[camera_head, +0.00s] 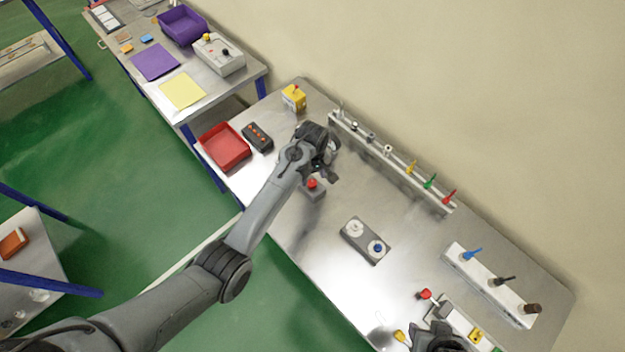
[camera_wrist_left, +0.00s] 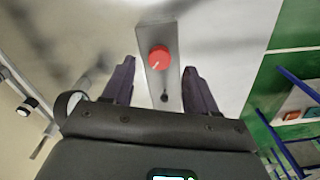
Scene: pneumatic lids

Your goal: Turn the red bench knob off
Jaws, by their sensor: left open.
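The red bench knob (camera_head: 312,183) sits on a small grey box (camera_head: 316,194) on the metal bench (camera_head: 335,285). In the left wrist view the round red knob (camera_wrist_left: 159,57) shows between and beyond my fingertips, on its narrow grey plate (camera_wrist_left: 172,88). A small white mark shows on the knob's face. My left gripper (camera_head: 328,172) is open and empty, above and beside the knob; its fingers (camera_wrist_left: 158,72) stand apart on either side of the plate and do not appear to touch the knob. My right gripper (camera_head: 438,340) is partly in view at the bottom; its jaws are unclear.
A rail (camera_head: 385,155) with several coloured levers runs along the wall side. A two-knob box (camera_head: 365,241), a red tray (camera_head: 224,148), a dark button box (camera_head: 257,137) and a yellow box (camera_head: 294,98) stand on the bench. Bare metal surrounds the knob's box.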

